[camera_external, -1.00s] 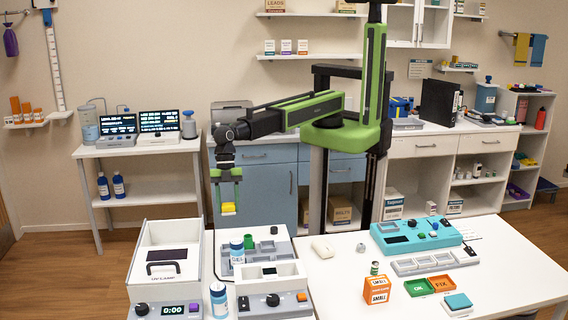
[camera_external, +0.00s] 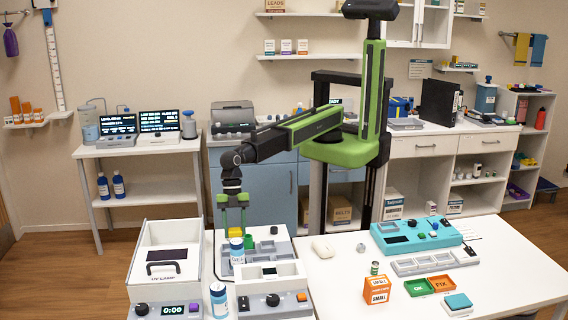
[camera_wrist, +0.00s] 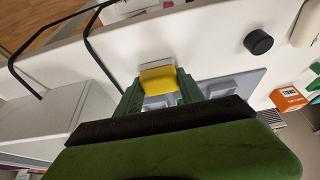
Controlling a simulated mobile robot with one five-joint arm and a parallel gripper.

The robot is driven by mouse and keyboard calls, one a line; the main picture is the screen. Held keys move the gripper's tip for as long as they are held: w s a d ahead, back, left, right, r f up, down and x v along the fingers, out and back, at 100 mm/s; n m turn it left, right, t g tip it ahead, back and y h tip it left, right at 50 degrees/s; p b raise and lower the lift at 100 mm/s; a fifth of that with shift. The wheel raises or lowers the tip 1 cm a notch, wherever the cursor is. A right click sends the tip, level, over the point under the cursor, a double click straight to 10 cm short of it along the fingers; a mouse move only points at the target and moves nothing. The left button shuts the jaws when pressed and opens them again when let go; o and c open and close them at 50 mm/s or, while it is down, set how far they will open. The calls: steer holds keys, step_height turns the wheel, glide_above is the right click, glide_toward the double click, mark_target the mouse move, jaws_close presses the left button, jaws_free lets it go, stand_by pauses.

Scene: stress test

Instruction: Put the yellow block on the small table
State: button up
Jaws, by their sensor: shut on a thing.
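The yellow block (camera_external: 236,233) is between the green fingers of my gripper (camera_external: 235,229), which is shut on it. A small white table (camera_external: 140,148) with a lower shelf stands at the left back, apart from my gripper.
A white worktop (camera_external: 500,270) with a teal device and orange box lies to the right. Two screens occupy the small table's top.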

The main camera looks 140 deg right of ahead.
steer(key=shift+f, duration=0.25)
steer(key=o, duration=1.3)
steer(key=shift+r, duration=0.1)
steer(key=shift+o, duration=0.2)
steer(key=p+v, duration=1.1)
steer(key=v, duration=0.1)
steer(key=s+d+m+g+h, duration=0.1)
steer(key=s+m, duration=0.3)
steer(key=s, duration=0.6)
steer(key=s+d+f+m+g+h, duration=0.1)
steer(key=s+m, duration=0.4)
steer(key=s, duration=0.5)
steer(key=shift+d+f+g+h, duration=0.3)
steer(key=shift+d+g+h, duration=0.3)
steer(key=shift+d, duration=0.25)
step_height(320, 180, down, 3)
steer(key=b, duration=0.2)
steer(key=shift+r+b, duration=0.1)
steer(key=shift+b, duration=0.25)
